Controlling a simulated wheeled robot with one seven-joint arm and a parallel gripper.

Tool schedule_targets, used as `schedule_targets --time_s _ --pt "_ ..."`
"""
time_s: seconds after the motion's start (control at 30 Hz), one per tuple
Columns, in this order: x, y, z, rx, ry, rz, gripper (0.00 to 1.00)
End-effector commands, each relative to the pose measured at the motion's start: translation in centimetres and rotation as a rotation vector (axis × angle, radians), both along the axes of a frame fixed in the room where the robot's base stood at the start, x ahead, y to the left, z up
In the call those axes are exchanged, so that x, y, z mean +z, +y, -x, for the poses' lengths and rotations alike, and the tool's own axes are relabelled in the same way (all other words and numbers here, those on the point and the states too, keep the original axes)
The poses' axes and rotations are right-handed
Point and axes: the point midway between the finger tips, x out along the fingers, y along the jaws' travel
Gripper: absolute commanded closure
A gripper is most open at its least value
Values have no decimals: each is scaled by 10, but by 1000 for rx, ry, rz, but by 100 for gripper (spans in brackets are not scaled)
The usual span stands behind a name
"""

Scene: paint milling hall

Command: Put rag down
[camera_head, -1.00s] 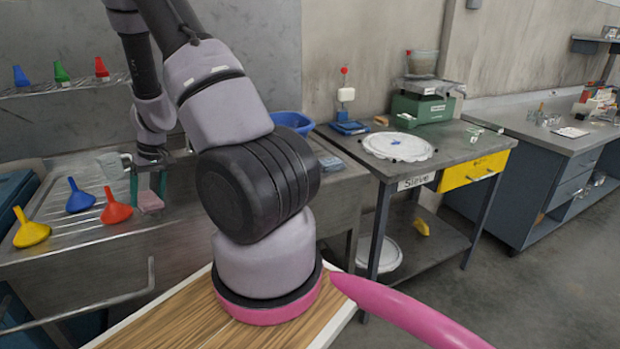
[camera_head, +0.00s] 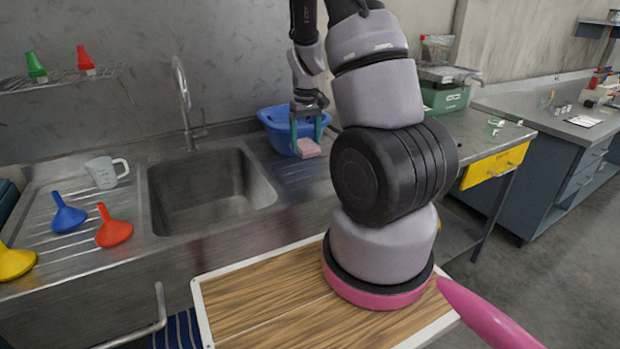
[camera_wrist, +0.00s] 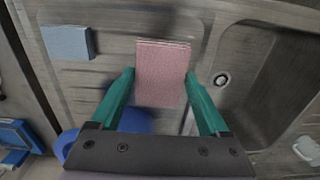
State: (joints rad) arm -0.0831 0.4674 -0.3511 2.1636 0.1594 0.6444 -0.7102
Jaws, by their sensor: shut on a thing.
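My gripper (camera_head: 308,130) is shut on a folded pink rag (camera_head: 308,148). In the wrist view the rag (camera_wrist: 162,74) sits between the two green fingers, which touch its sides. In the head view the rag hangs in the air at the right of the sink, in front of the blue basin (camera_head: 274,128). The wrist view looks down past the rag onto the metal counter (camera_wrist: 110,50). A folded blue-grey cloth (camera_wrist: 68,42) lies on the counter there.
The sink (camera_head: 200,190) is left of my gripper. The faucet (camera_head: 183,100) rises behind the sink.

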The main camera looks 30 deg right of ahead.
Motion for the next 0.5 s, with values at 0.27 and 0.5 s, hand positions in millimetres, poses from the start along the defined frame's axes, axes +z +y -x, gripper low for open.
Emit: schedule_targets --time_s 0.27,0.5 --pt "-46 -4 3 -1 10 12 66" --pt "-66 -4 2 -1 8 11 66"
